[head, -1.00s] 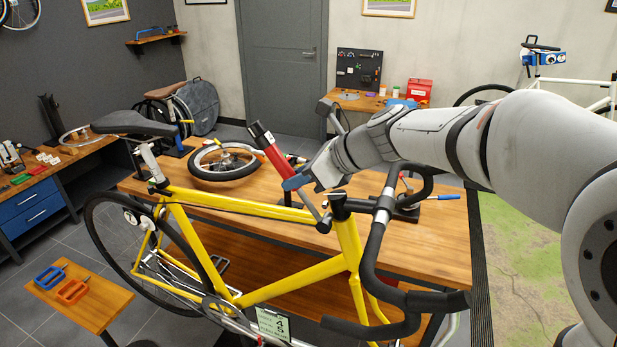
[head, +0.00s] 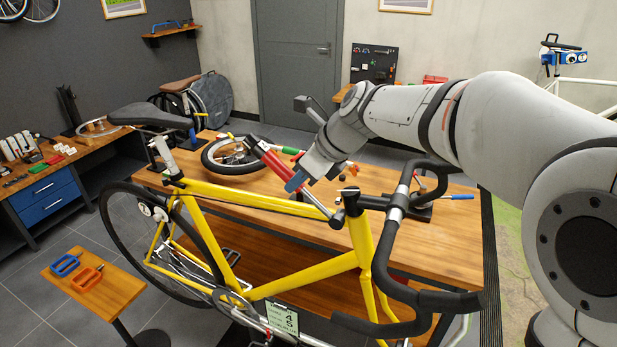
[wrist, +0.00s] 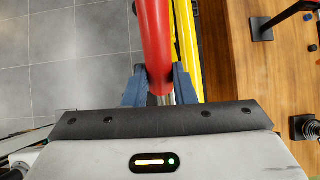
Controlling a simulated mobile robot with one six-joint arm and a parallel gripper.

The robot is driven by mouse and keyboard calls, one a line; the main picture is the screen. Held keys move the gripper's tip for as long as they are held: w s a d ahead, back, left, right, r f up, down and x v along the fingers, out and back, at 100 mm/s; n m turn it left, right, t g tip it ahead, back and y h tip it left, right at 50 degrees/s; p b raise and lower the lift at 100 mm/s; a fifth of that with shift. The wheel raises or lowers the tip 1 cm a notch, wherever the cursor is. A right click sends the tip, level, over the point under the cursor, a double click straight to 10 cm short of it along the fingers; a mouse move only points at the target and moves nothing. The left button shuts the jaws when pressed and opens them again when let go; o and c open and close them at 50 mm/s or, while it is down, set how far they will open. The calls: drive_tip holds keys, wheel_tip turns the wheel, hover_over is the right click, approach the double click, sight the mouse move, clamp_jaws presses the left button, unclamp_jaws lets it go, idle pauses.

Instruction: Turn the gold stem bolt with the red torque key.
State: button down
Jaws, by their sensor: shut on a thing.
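My gripper (head: 297,184) is shut on the red torque key (head: 276,165), with blue fingertips on either side of it. The key is tilted, its black handle end up to the left and its thin silver shaft running down to the right, ending near the top of the yellow bike's head tube. In the wrist view the red key (wrist: 156,42) stands between the two fingers (wrist: 158,88). The black stem (head: 368,202) sits atop the yellow frame (head: 362,238). I cannot make out the gold stem bolt, nor whether the key's tip touches anything.
The black drop handlebar (head: 385,262) is close to the right of the key. The wooden workbench (head: 445,255) lies behind the bike, with a small wheel (head: 228,155) and tools on it. A small side table (head: 115,288) stands at lower left.

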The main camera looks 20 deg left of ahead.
drive_tip(key=shift+a+f+h, duration=0.8)
drive_tip(key=shift+f+h, duration=0.15)
drive_tip(key=shift+h, duration=0.15)
drive_tip(key=shift+a, duration=0.1)
drive_tip(key=shift+a+f+h, duration=0.1)
drive_tip(key=shift+f+h, duration=0.15)
drive_tip(key=shift+h, duration=0.05)
drive_tip(key=shift+w+a+f+h, duration=0.1)
drive_tip(key=shift+a+f+h, duration=0.45)
drive_tip(key=shift+f+h, duration=0.4)
drive_tip(key=shift+r, duration=0.1)
drive_tip(key=shift+a+f+h, duration=0.15)
drive_tip(key=shift+f+h, duration=0.35)
drive_tip(key=shift+h, duration=0.05)
drive_tip(key=shift+g, duration=0.3)
drive_tip(key=shift+s+a+b, duration=0.1)
drive_tip(key=shift+s+b, duration=0.3)
drive_tip(key=shift+s, duration=0.95)
